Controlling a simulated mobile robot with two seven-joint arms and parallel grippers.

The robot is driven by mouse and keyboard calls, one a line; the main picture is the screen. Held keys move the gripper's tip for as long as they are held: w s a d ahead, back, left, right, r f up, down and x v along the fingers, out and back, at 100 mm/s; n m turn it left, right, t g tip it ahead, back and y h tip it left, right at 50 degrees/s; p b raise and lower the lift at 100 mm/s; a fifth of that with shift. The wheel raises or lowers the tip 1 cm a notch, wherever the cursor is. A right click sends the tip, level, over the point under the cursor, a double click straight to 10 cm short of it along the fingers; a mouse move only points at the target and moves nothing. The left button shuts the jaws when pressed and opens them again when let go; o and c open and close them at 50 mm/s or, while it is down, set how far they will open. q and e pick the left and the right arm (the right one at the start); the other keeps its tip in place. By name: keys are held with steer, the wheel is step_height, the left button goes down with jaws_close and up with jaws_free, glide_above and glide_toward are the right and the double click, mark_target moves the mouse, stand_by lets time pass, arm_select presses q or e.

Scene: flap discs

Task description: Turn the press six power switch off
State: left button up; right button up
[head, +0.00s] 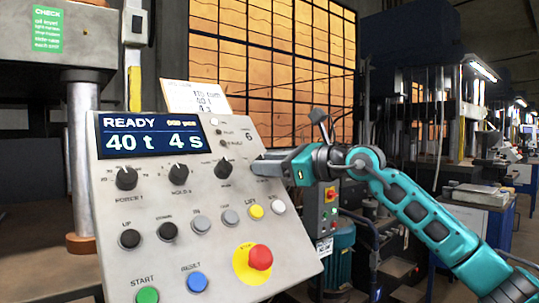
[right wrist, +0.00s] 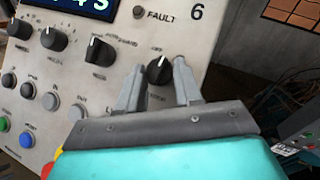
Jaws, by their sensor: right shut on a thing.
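The grey press control panel (head: 215,215) carries the number 6 and a display reading READY, 40 t and 4 s. In the right wrist view, a black rotary switch (right wrist: 158,70) sits below the 6 and the FAULT lamp, with small lettering above and below it that I cannot read surely. My right gripper (right wrist: 158,76) has one finger on each side of this knob and is shut on it. In the head view my right gripper (head: 262,167) reaches the panel's upper right from the right and hides the knob. My left gripper is not in view.
Close by on the panel are other black knobs (head: 222,169), a yellow button (head: 256,211) and a red emergency stop (head: 260,257). A grey box with buttons (head: 327,208) stands behind my right arm. A paper card (head: 196,97) stands on the panel's top edge.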

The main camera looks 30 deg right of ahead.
steer(key=n+g+y+p, duration=0.1)
steer(key=n, duration=0.1)
steer(key=n+g+y+p, duration=0.1)
steer(key=n+p, duration=0.1)
steer(key=shift+w+d+r, duration=0.15)
steer(key=shift+r, duration=0.25)
steer(key=shift+n+g+y+p, duration=0.3)
steer(key=shift+n+g+p, duration=0.5)
steer(key=shift+n, duration=0.3)
steer(key=shift+w+d+n+g+p, duration=0.1)
steer(key=shift+n+g+p, duration=0.7)
steer(key=shift+n+p, duration=0.4)
steer(key=shift+f, duration=0.1)
steer(key=o, duration=1)
steer(key=shift+o, duration=0.2)
